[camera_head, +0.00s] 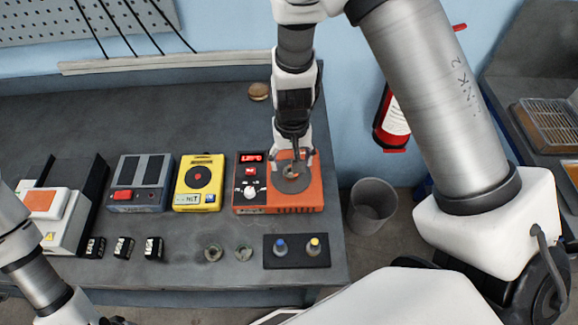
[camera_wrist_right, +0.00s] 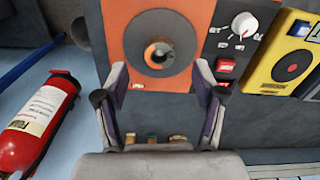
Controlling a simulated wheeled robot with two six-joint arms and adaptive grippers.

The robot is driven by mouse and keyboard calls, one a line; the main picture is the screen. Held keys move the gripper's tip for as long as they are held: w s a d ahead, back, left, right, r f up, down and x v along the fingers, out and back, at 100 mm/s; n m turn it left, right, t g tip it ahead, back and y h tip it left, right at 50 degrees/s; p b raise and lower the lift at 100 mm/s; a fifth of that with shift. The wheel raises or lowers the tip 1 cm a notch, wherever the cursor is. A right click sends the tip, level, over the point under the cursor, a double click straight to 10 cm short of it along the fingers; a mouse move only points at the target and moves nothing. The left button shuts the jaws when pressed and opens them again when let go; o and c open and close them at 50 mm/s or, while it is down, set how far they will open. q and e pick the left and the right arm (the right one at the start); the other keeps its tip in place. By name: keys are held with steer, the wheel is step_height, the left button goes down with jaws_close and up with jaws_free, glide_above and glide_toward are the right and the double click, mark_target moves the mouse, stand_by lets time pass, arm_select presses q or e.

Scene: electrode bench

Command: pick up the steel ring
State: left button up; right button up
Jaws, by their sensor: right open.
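A small ring (camera_wrist_right: 158,53) with grey and orange tones lies on the dark round plate (camera_wrist_right: 170,30) of an orange device. I take it for the steel ring, but its metal is hard to judge. In the head view it shows as a small spot (camera_head: 291,175) on the plate. My right gripper (camera_head: 294,155) points down above this plate, open and empty. In the right wrist view its two fingers (camera_wrist_right: 160,75) stand wide apart, with the ring beyond them and between their lines. My left arm enters at the lower left; its gripper is out of the picture.
The orange device (camera_head: 250,205) stands beside a yellow device (camera_head: 198,183). In front are two small round pieces (camera_head: 213,252) (camera_head: 243,253) and a black tray (camera_head: 300,262) with two capped vials. A grey bin (camera_head: 372,205) and a fire extinguisher (camera_head: 392,120) are to the right.

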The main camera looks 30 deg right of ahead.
mark_target(291, 174)
steer(key=f, duration=0.5)
steer(key=shift+w+d, duration=0.2)
steer(key=shift+w, duration=0.2)
steer(key=shift+w+f, duration=0.15)
steer(key=shift+w, duration=0.05)
steer(key=shift+s, duration=0.2)
steer(key=shift+c, duration=0.6)
steer(key=shift+s+r, duration=0.15)
steer(key=shift+r, duration=0.1)
steer(key=c, duration=1.1)
steer(key=shift+c, duration=0.4)
arm_select(q)
steer(key=shift+w+r, duration=0.15)
steer(key=shift+r, duration=0.15)
arm_select(e)
steer(key=shift+r, duration=0.15)
